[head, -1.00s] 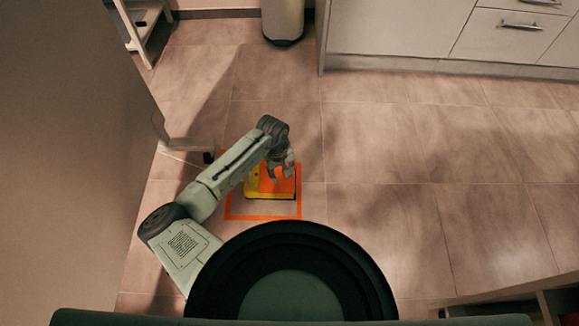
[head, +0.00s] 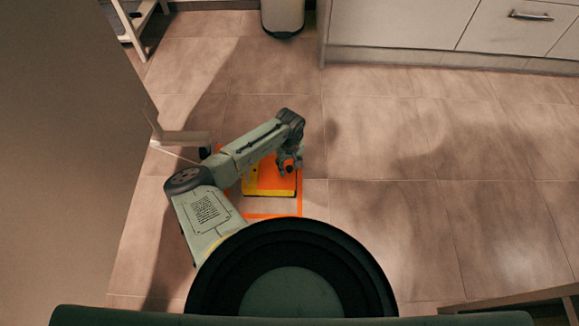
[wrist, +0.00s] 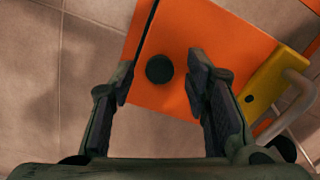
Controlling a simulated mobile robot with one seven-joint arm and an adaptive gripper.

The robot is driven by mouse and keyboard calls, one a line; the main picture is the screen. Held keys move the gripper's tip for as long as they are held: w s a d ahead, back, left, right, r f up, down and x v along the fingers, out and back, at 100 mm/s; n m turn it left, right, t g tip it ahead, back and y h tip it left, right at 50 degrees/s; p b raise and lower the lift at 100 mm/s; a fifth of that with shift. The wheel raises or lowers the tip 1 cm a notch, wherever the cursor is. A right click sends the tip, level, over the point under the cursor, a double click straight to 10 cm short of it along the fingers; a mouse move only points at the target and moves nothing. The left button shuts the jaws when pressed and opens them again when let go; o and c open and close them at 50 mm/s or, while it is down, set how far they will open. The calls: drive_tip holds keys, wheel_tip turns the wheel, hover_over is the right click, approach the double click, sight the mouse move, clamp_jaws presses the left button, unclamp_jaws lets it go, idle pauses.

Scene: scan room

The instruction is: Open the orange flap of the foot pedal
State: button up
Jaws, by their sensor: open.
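The foot pedal lies on the tiled floor, with its orange flap (head: 265,177) and a yellow body (head: 249,188). My gripper (head: 289,166) is over the right side of the flap in the head view and hides part of it. In the wrist view the orange flap (wrist: 215,35) is a flat plate with a dark round knob (wrist: 160,69). My open gripper (wrist: 158,64) has one finger on each side of the knob in this view; I cannot tell whether they touch it. The yellow part (wrist: 268,84) is at the right, beside a pale bar (wrist: 290,110).
An orange outline (head: 272,215) is marked on the floor around the pedal. A wheeled stand's foot (head: 180,138) is close at the left, beside a large grey panel (head: 65,150). A bin (head: 283,15) and white cabinets (head: 400,25) are at the back.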

drive_tip(key=shift+f, duration=0.25)
drive_tip(key=shift+c, duration=0.6)
clamp_jaws()
